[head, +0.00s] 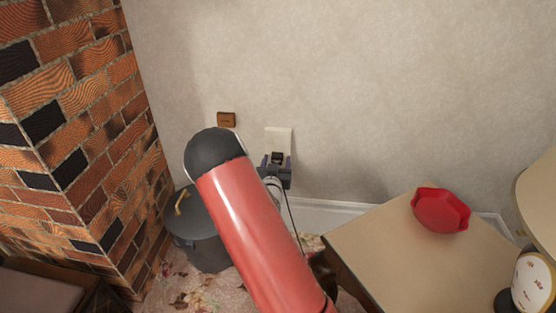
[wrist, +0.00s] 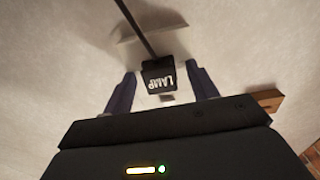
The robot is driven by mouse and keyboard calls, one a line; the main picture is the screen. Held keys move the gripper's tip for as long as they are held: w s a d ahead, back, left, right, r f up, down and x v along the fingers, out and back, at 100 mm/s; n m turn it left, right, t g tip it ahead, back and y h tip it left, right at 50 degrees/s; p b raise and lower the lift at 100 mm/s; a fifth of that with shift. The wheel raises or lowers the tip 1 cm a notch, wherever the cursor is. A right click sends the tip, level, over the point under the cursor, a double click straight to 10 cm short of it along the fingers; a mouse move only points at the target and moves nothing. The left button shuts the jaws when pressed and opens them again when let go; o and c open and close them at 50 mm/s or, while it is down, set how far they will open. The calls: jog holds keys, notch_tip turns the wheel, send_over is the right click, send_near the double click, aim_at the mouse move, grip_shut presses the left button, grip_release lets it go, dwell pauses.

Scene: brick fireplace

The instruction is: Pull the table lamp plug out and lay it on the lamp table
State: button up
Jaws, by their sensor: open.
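The black lamp plug (wrist: 158,76), with white lettering that reads LAMP, is at the pale wall socket plate (head: 279,137). My gripper (wrist: 162,90) is open, with one finger on each side of the plug in the wrist view. I see wall-coloured gaps between the fingers and the plug. In the head view my gripper (head: 275,171) is just below the socket plate, and the plug (head: 278,156) shows as a dark block there. A thin dark cord runs from the plug. The lamp table (head: 375,245) stands at the right, with the lamp (head: 532,280) at its right edge.
A red faceted bowl (head: 440,210) sits on the lamp table, whose front left part is clear. A dark lidded bucket (head: 200,235) stands on the floor beside the brick wall (head: 75,120). A small brown plate (head: 226,119) is on the wall left of the socket.

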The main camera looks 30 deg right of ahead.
grip_shut()
jog(key=b+v, duration=0.1)
jog(key=v, duration=0.5)
jog(key=shift+b, duration=0.3)
dwell(1.1)
